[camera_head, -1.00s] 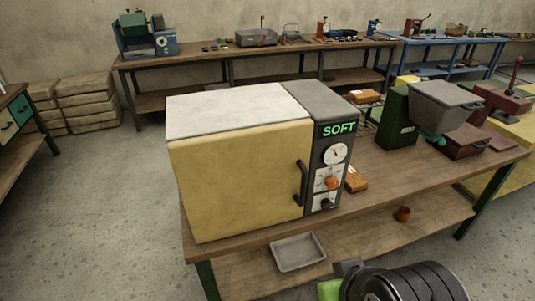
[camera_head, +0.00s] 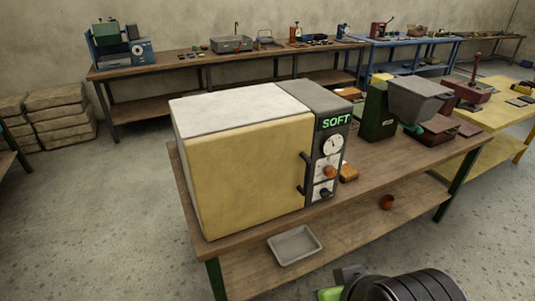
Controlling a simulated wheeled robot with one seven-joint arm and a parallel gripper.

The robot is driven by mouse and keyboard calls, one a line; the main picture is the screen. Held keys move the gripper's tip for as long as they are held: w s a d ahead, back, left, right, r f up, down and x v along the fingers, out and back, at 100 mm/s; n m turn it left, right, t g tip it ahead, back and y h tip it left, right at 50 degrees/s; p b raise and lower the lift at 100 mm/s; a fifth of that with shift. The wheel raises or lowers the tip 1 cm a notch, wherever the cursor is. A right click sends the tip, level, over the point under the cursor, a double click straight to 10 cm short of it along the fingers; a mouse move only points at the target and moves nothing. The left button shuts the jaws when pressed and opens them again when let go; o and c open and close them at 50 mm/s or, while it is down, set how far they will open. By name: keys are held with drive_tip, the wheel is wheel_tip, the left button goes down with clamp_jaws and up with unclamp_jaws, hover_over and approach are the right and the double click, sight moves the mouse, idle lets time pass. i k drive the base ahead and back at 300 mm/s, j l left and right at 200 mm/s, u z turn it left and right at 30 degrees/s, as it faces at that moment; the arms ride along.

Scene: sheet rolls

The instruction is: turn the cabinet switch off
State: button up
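The cabinet (camera_head: 245,165) is a yellow box with a white top and a dark control panel at its right, standing on a wooden workbench (camera_head: 370,188). Its door is shut and has a dark vertical handle (camera_head: 304,173). The panel bears a lit green "SOFT" sign (camera_head: 336,121), a round white dial (camera_head: 332,145), an orange knob (camera_head: 330,172) and a small dark switch (camera_head: 325,192) at the bottom. The switch's exact position is too small to tell. Part of my arm shows at the bottom edge; my gripper's fingers are not in view.
A grey tray (camera_head: 294,245) and a brown cup (camera_head: 386,202) sit on the bench's lower shelf. A green machine with a grey hopper (camera_head: 418,100) stands right of the cabinet. Stacked sacks (camera_head: 60,115) lie at the back left. The floor left of the bench is clear.

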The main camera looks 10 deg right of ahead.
sight(323, 192)
drive_tip(key=i+j+z, duration=0.1)
drive_tip(key=i+j, duration=0.15)
drive_tip(key=i, duration=0.2)
drive_tip(key=i+j, duration=0.3)
drive_tip(key=i, duration=0.15)
drive_tip(key=z, duration=0.05)
